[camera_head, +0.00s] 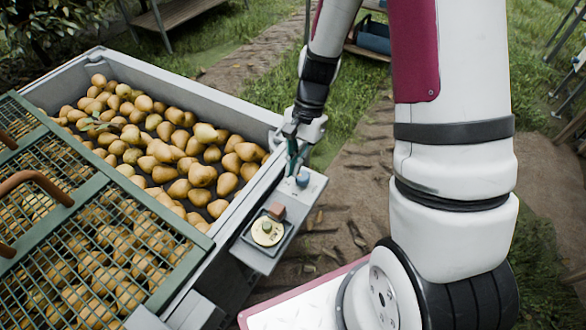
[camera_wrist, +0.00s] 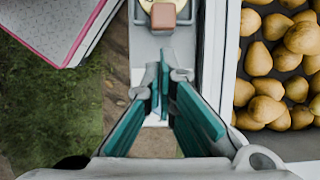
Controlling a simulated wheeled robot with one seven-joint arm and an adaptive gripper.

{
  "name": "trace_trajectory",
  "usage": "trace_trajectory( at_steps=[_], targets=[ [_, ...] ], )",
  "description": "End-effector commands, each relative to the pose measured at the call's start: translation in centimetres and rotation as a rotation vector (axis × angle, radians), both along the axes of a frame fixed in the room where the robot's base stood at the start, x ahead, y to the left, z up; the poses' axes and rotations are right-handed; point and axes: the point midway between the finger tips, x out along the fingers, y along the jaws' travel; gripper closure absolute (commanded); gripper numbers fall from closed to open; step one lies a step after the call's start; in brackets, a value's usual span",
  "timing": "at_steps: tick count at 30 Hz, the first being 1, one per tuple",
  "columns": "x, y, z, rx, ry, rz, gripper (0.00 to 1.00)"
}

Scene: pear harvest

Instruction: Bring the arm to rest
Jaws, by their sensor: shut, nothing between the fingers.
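My white arm reaches down from the top of the head view, and my gripper (camera_head: 294,162) hangs beside the right wall of the pear bin (camera_head: 232,105). It points down over a narrow grey side shelf (camera_head: 313,192). In the wrist view my gripper (camera_wrist: 163,88) has teal-faced fingers, shut with nothing held. The shelf runs under and beyond the fingertips. I cannot tell whether the fingertips touch it.
Loose pears (camera_head: 202,175) fill the bin, with green mesh crates (camera_head: 100,215) of pears at left. A tray on the shelf holds a yellow disc (camera_head: 267,232) and a brownish block (camera_head: 277,211). A dirt path and grass lie behind.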

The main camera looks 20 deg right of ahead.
Motion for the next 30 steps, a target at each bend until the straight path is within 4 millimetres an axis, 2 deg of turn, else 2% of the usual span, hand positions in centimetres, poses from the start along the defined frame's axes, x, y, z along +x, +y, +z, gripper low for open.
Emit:
trace_trajectory(
  at_steps=[1, 5, 23, 26, 30],
  targets=[
    [-0.1, -0.1, 0.8, -0.001, -0.001, 0.000, 1.00],
    [0.0, -0.3, 1.3, -0.001, -0.001, 0.000, 1.00],
    [0.0, -0.3, 1.5, -0.001, -0.003, 0.005, 1.00],
    [-0.1, -0.2, 2.8, -0.003, -0.021, 0.030, 1.00],
    [-1.0, 0.0, 6.9, -0.011, -0.073, 0.118, 1.00]
  ],
)
